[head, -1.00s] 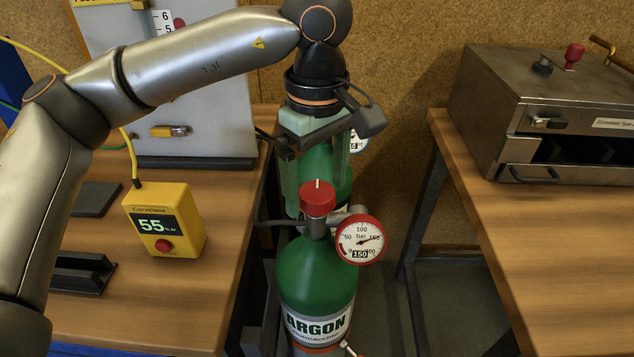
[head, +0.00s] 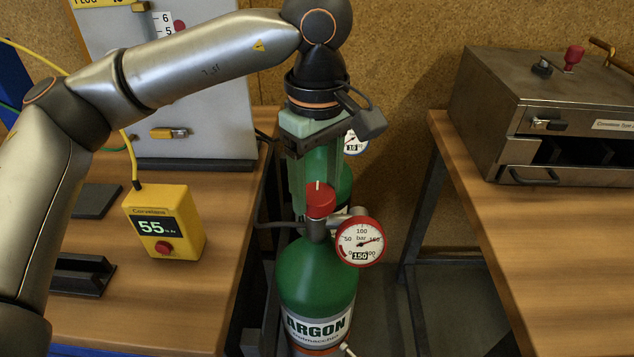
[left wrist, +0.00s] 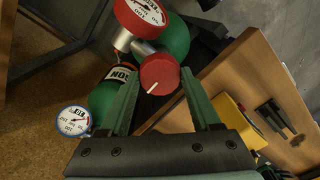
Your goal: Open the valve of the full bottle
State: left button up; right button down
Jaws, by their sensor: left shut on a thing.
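The front green argon bottle (head: 310,268) has a red valve knob (head: 320,200) on top with a white line mark, and a red-rimmed gauge (head: 361,242) reading 150. A second green bottle (head: 343,185) stands behind it with a blue-rimmed gauge (head: 353,143), apparently reading 10. The white mark points lower left there. My right gripper is not in view.
A left wooden table (head: 190,310) holds a yellow meter (head: 166,222) showing 55, and a grey panel (head: 185,80). A right table (head: 545,260) carries a metal box (head: 540,115). A hose runs beside the bottles. Floor is free between the bottles and the right table.

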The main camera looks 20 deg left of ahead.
pick_arm(q)
jog(key=shift+n, duration=0.3)
jog(key=n, duration=0.2)
jog(key=shift+n+b, duration=0.3)
jog(key=shift+b, duration=0.05)
jog(key=n, duration=0.3)
jog(key=shift+n, duration=0.4)
jog(key=shift+n+b, duration=0.3)
jog(key=shift+n, duration=0.5)
jog(key=n, duration=0.4)
jog(key=shift+n, duration=0.3)
jog(key=n, duration=0.4)
jog(key=shift+n+b, duration=0.3)
jog(key=shift+b, duration=0.05)
jog(key=o, duration=1.4)
